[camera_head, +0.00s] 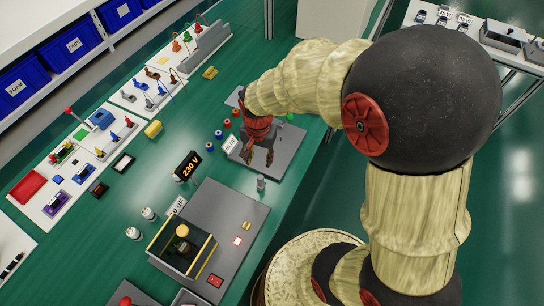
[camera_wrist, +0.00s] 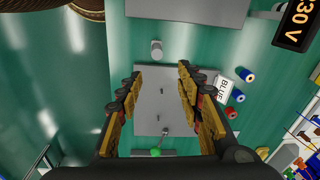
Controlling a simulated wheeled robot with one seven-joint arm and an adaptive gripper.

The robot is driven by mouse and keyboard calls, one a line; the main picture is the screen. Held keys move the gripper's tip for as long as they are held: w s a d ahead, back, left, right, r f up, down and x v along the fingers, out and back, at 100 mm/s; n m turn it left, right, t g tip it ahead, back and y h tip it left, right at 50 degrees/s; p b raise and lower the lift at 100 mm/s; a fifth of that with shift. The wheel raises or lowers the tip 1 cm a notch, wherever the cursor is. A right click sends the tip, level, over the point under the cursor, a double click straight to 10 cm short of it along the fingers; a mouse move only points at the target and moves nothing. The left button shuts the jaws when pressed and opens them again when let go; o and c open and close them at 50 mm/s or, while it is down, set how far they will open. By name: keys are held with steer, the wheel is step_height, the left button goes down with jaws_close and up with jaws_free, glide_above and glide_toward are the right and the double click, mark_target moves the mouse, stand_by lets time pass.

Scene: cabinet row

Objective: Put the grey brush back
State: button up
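A small light-grey upright piece (camera_head: 261,184) stands on the green table, just off the near edge of a grey plate (camera_head: 288,150). It is the likeliest grey brush, but its details are too small to be sure. It also shows in the wrist view (camera_wrist: 156,50), beyond my fingertips and apart from them. My gripper (camera_head: 260,158) is over the plate, fingers pointing down. In the wrist view my gripper (camera_wrist: 159,70) has its fingers wide apart with nothing between them. The grey plate (camera_wrist: 155,88) lies below, with a small thin metal piece (camera_wrist: 164,131) on it.
A "BLUE" label (camera_head: 231,144) and several red and blue spools (camera_head: 219,134) lie left of the plate. A 230 V display (camera_head: 187,166) and a large grey unit with an open box (camera_head: 228,215) stand nearer. Component boards (camera_head: 95,135) line the far side.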

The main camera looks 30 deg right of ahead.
steer(key=s+r+n+t, duration=0.2)
steer(key=s+r+n, duration=0.2)
steer(key=s+r, duration=0.3)
steer(key=s+r+n+t, duration=0.2)
steer(key=s+r+n, duration=0.3)
steer(key=r, duration=1)
steer(key=shift+s+t, duration=0.4)
steer(key=shift+s, duration=0.55)
steer(key=shift+c, duration=0.9)
